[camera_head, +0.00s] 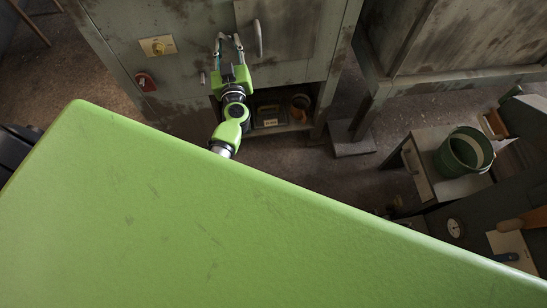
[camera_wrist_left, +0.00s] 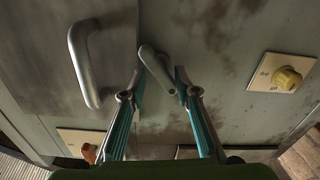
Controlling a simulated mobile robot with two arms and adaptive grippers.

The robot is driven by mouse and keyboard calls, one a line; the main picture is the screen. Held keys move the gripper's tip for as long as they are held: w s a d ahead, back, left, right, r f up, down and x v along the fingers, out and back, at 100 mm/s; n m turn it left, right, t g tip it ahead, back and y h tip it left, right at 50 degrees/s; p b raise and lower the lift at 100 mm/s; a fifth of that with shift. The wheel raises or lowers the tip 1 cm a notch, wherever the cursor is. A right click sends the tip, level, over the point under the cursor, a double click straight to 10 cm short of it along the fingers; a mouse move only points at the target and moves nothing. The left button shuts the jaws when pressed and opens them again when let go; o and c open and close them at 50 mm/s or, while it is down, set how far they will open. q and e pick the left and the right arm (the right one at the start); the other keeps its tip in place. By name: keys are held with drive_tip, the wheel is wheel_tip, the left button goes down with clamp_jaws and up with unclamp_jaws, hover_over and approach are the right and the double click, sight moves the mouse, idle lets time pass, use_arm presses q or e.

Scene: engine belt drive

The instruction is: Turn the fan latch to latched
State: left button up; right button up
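A grey metal lever (camera_wrist_left: 157,70), apparently the fan latch, is on the face of the worn grey-green cabinet. In the left wrist view it slants from a rounded upper-left end to a lower-right end near the right finger. My left gripper (camera_head: 229,40) is at the cabinet front, its fingers apart. In the left wrist view the gripper (camera_wrist_left: 159,84) has the lever between its two fingertips. I cannot tell whether a finger touches it. In the head view the lever cannot be made out clearly behind the gripper. My right gripper is out of view.
A curved door handle (camera_wrist_left: 85,64) and a yellow knob on a plate (camera_wrist_left: 283,76) flank the lever. A red part (camera_head: 146,82) is on the cabinet. An open compartment (camera_head: 270,112) lies below. A green bucket (camera_head: 462,152) stands at the right.

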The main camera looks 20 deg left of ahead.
use_arm(q)
drive_tip(key=shift+f+m+b, duration=0.1)
drive_tip(key=shift+m+b, duration=0.25)
drive_tip(key=shift+m, duration=0.55)
drive_tip(key=p+v, duration=0.5)
drive_tip(key=v, duration=0.9)
drive_tip(key=s+d+f+m+g+h, duration=0.1)
drive_tip(key=s+d+f+m+h, duration=0.1)
drive_tip(key=f, duration=0.6)
drive_tip(key=s+d+f+m+g+h+b, duration=0.1)
drive_tip(key=s+d+f+m+h, duration=0.1)
drive_tip(key=d+f+h, duration=0.2)
drive_tip(key=s+d+f+m+g+h+b, duration=0.1)
drive_tip(key=s+d+f+m+h, duration=0.1)
drive_tip(key=d+f, duration=0.6)
drive_tip(key=shift+s+d+f+m+h, duration=0.25)
drive_tip(key=shift+f+h, duration=0.55)
drive_tip(key=shift+f, duration=2.4)
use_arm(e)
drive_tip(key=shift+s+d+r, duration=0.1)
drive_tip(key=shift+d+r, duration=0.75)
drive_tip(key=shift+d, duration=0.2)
use_arm(q)
drive_tip(key=shift+a, duration=0.1)
